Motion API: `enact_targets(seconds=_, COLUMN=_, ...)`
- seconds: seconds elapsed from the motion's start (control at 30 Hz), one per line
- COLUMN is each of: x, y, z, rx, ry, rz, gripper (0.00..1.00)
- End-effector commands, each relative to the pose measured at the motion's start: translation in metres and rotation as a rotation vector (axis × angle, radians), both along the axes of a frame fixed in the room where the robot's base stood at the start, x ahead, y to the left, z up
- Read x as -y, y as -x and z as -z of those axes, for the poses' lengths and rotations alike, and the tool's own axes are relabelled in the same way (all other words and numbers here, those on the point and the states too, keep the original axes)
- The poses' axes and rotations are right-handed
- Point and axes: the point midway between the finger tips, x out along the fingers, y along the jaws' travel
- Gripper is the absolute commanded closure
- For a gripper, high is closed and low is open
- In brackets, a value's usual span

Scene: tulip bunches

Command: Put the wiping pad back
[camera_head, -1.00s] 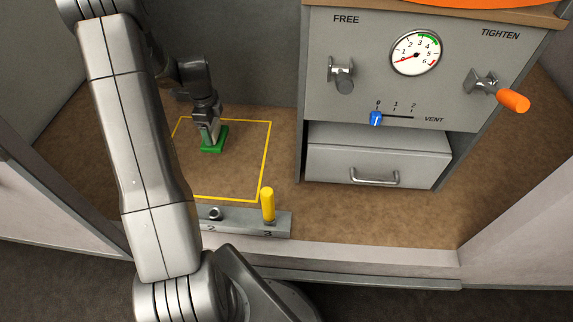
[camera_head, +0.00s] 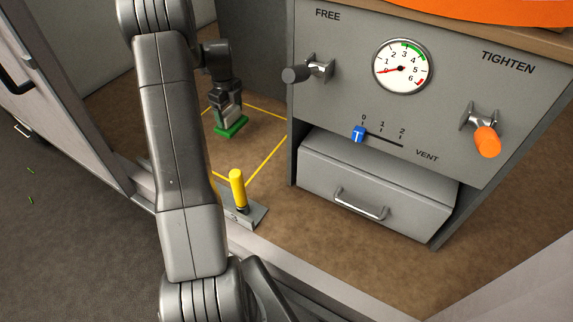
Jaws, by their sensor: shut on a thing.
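The green wiping pad (camera_head: 231,127) is low over the brown floor of the bay, inside the part of the yellow outline (camera_head: 266,158) that shows. It looks level; I cannot tell whether it rests on the floor. My gripper (camera_head: 229,112) points down from above and is shut on the pad's upper part. My arm crosses in front and hides the left and near parts of the outline.
A grey rack (camera_head: 257,214) with an upright yellow peg (camera_head: 237,190) stands near the front edge. Brown floor before the drawer is clear.

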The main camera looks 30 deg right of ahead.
Motion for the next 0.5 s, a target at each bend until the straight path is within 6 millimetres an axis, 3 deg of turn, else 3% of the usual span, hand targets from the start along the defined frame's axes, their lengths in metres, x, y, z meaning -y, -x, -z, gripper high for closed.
enact_targets(seconds=0.17, x=0.016, y=0.031, z=-0.001, rx=-0.001, ry=0.0, rz=0.007, gripper=0.44)
enact_targets(seconds=0.5, x=0.059, y=0.112, z=-0.001, rx=0.0, ry=0.0, rz=0.007, gripper=0.44)
